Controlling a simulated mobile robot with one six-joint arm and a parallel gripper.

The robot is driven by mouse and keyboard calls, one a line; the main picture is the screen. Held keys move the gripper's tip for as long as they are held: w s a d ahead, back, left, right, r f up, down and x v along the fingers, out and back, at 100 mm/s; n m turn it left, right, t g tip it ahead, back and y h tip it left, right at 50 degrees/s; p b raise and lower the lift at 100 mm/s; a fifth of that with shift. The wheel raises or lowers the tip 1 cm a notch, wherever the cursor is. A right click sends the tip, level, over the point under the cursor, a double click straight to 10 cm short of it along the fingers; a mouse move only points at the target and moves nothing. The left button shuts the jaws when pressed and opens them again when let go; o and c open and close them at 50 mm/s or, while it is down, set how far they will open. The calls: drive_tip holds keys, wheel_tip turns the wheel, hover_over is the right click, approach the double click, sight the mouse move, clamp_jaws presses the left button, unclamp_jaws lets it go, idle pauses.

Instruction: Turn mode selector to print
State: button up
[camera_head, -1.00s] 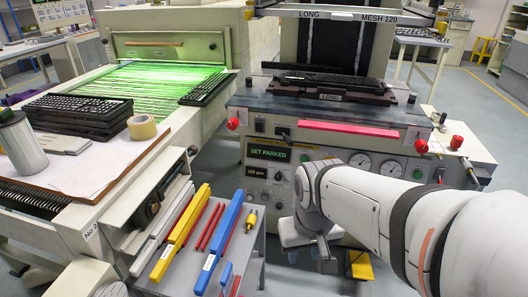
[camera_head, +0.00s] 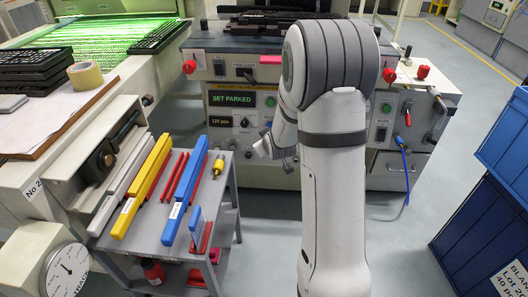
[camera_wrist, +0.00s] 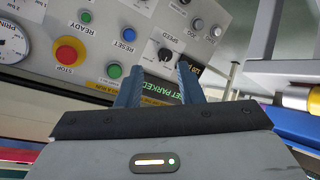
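The press control panel (camera_head: 222,118) carries a green-lit "SET PARKED" display (camera_head: 232,99) and a small "120 pcs" display (camera_head: 221,121). In the wrist view the panel appears upside down. Contact with the panel cannot be told. In the head view my arm hides part of the panel, and the gripper (camera_head: 277,150) shows in front of it.
Near the knob are a red STOP button (camera_wrist: 69,52), a blue RESET button (camera_wrist: 114,71) and a green READY button (camera_wrist: 86,17). A grey cart (camera_head: 190,222) with coloured bars stands left of my arm. Blue crates (camera_head: 485,235) stand at right.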

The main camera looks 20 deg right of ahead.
drive_tip(key=w+d+f+n+t+b, duration=0.2)
drive_tip(key=w+d+f+t+b, duration=0.15)
drive_tip(key=f, duration=0.55)
drive_tip(key=w+d+f+n+t+b, duration=0.1)
drive_tip(key=w+d+f+t+b, duration=0.25)
drive_tip(key=f, duration=0.65)
drive_tip(key=w+b, duration=0.1)
drive_tip(key=w, duration=0.6)
drive_tip(key=shift+h+b, duration=0.3)
drive_tip(key=shift+b, duration=0.1)
drive_tip(key=shift+w+r, duration=0.1)
clamp_jaws()
